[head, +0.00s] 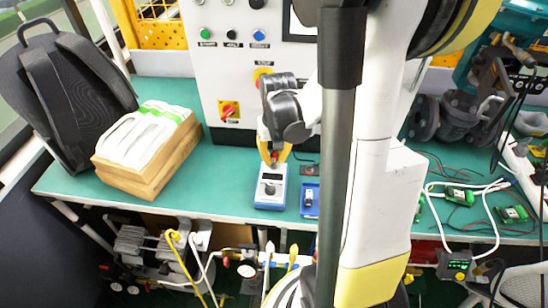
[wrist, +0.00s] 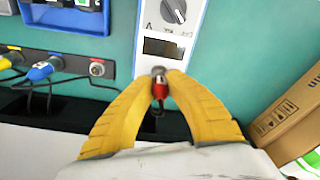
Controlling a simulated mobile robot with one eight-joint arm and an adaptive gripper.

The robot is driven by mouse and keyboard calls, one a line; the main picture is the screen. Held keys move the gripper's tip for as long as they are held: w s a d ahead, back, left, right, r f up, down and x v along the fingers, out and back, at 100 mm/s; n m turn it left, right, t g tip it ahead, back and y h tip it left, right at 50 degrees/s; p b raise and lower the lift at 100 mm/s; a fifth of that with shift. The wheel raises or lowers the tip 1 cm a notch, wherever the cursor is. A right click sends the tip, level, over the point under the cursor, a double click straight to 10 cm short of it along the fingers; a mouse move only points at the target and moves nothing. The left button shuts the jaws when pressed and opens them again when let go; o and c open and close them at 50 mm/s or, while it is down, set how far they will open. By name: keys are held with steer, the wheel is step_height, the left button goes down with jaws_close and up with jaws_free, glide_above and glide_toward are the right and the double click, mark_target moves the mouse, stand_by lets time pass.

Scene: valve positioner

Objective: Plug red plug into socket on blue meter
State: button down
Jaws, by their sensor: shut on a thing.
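The blue meter (head: 271,187), white-faced with blue sides, stands on the green bench in the head view. In the wrist view the meter (wrist: 186,48) is at top centre, with a grey knob and a dark window. My gripper (wrist: 160,80) is shut on the red plug (wrist: 160,90), held between the yellow fingertips. The plug's grey metal tip points at the meter's near end. I cannot tell if it touches the meter, and the socket is hidden behind the tip. In the head view my gripper (head: 274,158) is over the meter's far end.
A black strip (wrist: 68,66) with yellow, blue and red connectors lies left in the wrist view. A blue device (head: 310,200) is right of the meter. A cardboard box (head: 150,165) stands left on the bench. The control cabinet (head: 235,85) rises behind. Bench between box and meter is clear.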

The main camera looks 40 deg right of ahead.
steer(key=shift+f+b, duration=0.4)
steer(key=shift+f, duration=0.05)
stand_by(1.1)
steer(key=c, duration=1)
jaws_free()
steer(key=shift+r, duration=0.1)
steer(key=shift+s+a+r+p, duration=0.1)
steer(key=shift+s+r+p, duration=0.05)
steer(key=shift+r+p, duration=1.45)
steer(key=shift+s+r+p, duration=0.15)
steer(key=shift+r+p, duration=1.1)
steer(key=shift+r, duration=0.6)
steer(key=s+a+r+n+t, duration=0.1)
steer(key=a+r+t, duration=0.1)
steer(key=a+r, duration=0.2)
steer(key=s+a+r+n+t, duration=0.2)
steer(key=a+r, duration=0.3)
steer(key=a, duration=0.4)
steer(key=s+a+r+n+t, duration=0.1)
steer(key=a+r+n+t, duration=0.1)
steer(key=a+r, duration=0.3)
steer(key=shift+s+a, duration=0.35)
steer(key=shift+a, duration=0.55)
